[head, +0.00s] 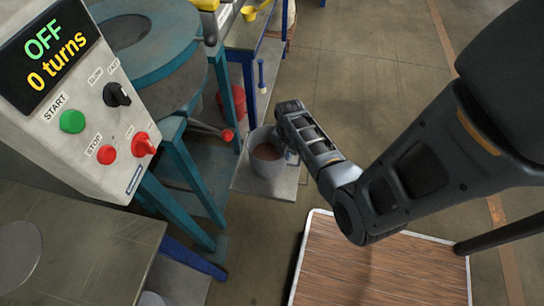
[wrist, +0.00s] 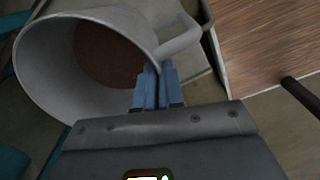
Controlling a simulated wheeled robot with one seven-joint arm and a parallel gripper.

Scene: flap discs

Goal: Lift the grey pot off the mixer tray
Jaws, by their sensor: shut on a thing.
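The grey pot (head: 266,182) is over the mixer tray (head: 242,184), with brown contents inside. In the head view it looks upright; I cannot tell whether its base touches the tray. In the wrist view the pot (wrist: 48,62) fills the upper left, with its loop handle at upper right. My gripper (head: 290,157) is at the pot's right side, partly hidden by my wrist. In the wrist view my blue fingers (wrist: 159,86) are closed together at the pot's rim, close to the handle, and are shut on the pot.
The mixer (head: 170,65) with its teal frame stands left of the tray. Its control box (head: 85,100) reads OFF and 0 turns. A wood-topped surface (head: 380,275) lies in front at lower right. A workbench (head: 245,32) stands behind. Open floor lies at upper right.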

